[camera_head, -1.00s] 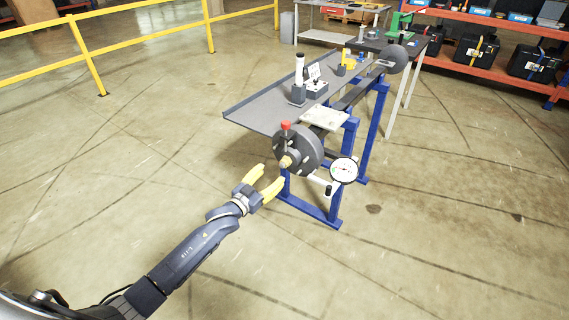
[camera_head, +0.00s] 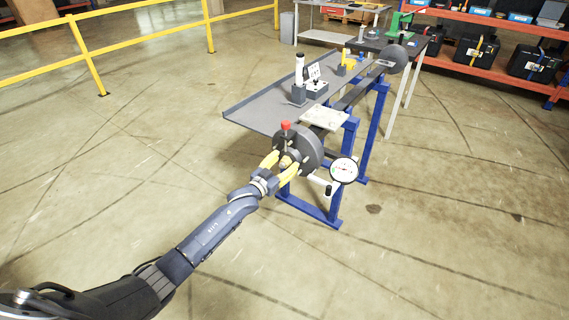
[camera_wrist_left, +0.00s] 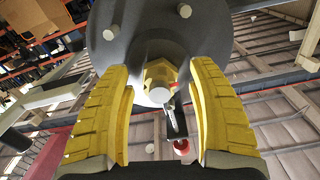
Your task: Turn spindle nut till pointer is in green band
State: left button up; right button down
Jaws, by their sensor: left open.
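The spindle nut (camera_wrist_left: 160,76) is a yellow hex nut around a grey spindle end, at the centre of a dark round flange (camera_wrist_left: 205,30). In the head view the flange (camera_head: 311,146) stands at the near end of the blue-legged stand. My left gripper (camera_head: 284,166) has its yellow fingers open on either side of the nut. In the left wrist view the fingers (camera_wrist_left: 160,95) stand apart from the nut, with gaps on both sides. The dial gauge (camera_head: 344,170) has a white face with a small green mark; its pointer is too small to read. My right gripper is not in view.
A red-tipped lever (camera_head: 286,128) stands at the flange, close to my left fingers; its red end (camera_wrist_left: 182,146) also shows in the left wrist view. A grey tray table (camera_head: 262,108) lies behind. The floor on the left is clear.

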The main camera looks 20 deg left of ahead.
pick_arm(q)
grip_shut()
jog(key=shift+m, duration=1.2)
grip_release()
jog(key=shift+s, duration=0.15)
jog(key=v, duration=1.1)
jog(key=shift+s, duration=0.4)
jog(key=shift+a, duration=0.1)
